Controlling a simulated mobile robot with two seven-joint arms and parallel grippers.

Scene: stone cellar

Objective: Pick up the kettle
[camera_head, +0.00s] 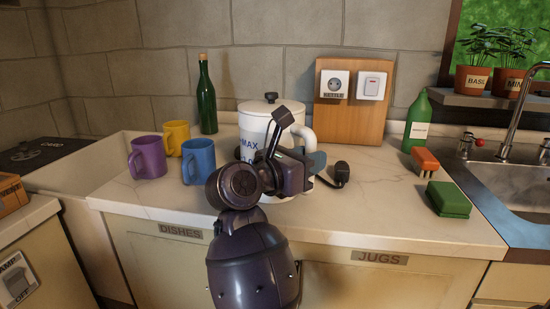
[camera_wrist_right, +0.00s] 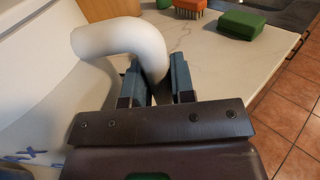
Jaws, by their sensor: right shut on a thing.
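The kettle (camera_head: 256,125) is white with dark lettering and a black knob on its lid. It stands upright on the pale counter (camera_head: 400,205), partly hidden behind my right arm. Its thick white handle (camera_head: 308,134) is on its right side. My right gripper (camera_head: 314,163) is shut on the lower part of that handle. In the right wrist view the handle (camera_wrist_right: 125,38) curves down between the two blue fingers of the gripper (camera_wrist_right: 158,82), with the kettle's white body (camera_wrist_right: 40,90) at the left. My left gripper is not in view.
Purple (camera_head: 148,158), yellow (camera_head: 176,136) and blue (camera_head: 198,161) mugs stand left of the kettle, near a green bottle (camera_head: 206,100). A wooden socket board (camera_head: 345,125) stands behind. A brush (camera_head: 426,162), green sponge (camera_head: 448,198), detergent bottle (camera_head: 416,125) and sink (camera_head: 510,185) are at right.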

